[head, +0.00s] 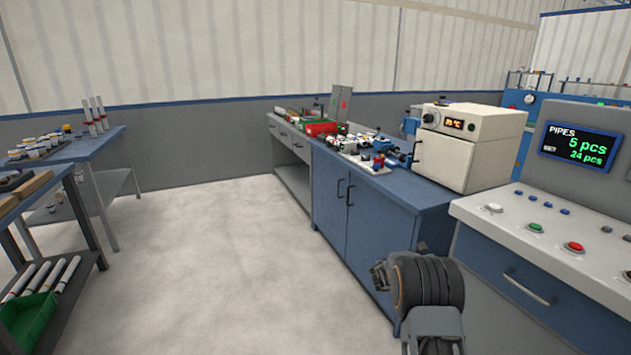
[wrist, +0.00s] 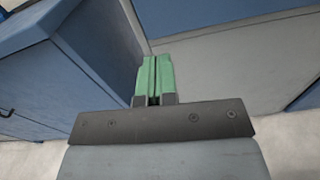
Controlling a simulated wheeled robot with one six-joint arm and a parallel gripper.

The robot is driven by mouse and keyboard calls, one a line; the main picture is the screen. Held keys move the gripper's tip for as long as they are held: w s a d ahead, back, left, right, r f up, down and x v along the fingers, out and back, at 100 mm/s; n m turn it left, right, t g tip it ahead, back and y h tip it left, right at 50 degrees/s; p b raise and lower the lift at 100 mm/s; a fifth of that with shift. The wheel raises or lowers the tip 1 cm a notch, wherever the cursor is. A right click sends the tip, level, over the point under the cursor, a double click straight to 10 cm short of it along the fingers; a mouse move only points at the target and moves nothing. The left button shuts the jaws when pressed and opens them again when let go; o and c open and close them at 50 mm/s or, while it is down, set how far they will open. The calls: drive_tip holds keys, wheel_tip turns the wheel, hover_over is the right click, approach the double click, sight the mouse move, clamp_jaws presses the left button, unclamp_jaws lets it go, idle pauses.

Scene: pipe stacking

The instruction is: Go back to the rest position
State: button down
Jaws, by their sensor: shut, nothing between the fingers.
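My gripper (wrist: 153,82) shows in the wrist view with its two green fingers together and nothing between them. It points toward a grey panel beside a blue cabinet. In the head view my arm is folded at the lower right, in front of the blue cabinet (head: 375,215); the fingertips cannot be made out there. Several white pipes (head: 42,278) lie on the lower shelf at the far left. More pipes (head: 95,116) stand upright on the blue table at the left.
A control desk (head: 560,235) with buttons and a screen (head: 582,147) reading "PIPES 5 pcs" stands close at the right. A beige oven (head: 465,145) sits on the cabinet. A green bin (head: 30,322) is at the lower left. The middle floor (head: 225,265) is clear.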

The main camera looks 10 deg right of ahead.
drive_tip(key=s+f+m+g+y, duration=0.2)
drive_tip(key=s+f+m+g, duration=0.2)
drive_tip(key=s+f, duration=0.2)
drive_tip(key=s+a+r+m+g+y+p, duration=0.3)
drive_tip(key=s+a+r+m+y+p, duration=0.3)
drive_tip(key=s+a+m, duration=0.4)
drive_tip(key=s+a+r+m+t+y+p, duration=0.1)
drive_tip(key=s+a+r+m+y+p, duration=0.1)
drive_tip(key=r, duration=0.7)
drive_tip(key=s+a+r+m+t+y+p, duration=0.2)
drive_tip(key=s+a+r+y+p, duration=0.2)
drive_tip(key=s+a+r+p, duration=0.3)
drive_tip(key=s+a+r+m+t+y+p, duration=0.2)
drive_tip(key=s+a+r+p, duration=0.2)
drive_tip(key=r, duration=0.7)
drive_tip(key=s+a, duration=0.2)
drive_tip(key=a, duration=0.1)
drive_tip(key=shift+a+r+y+p, duration=0.15)
drive_tip(key=shift+a+y+p, duration=0.2)
drive_tip(key=shift+y, duration=0.05)
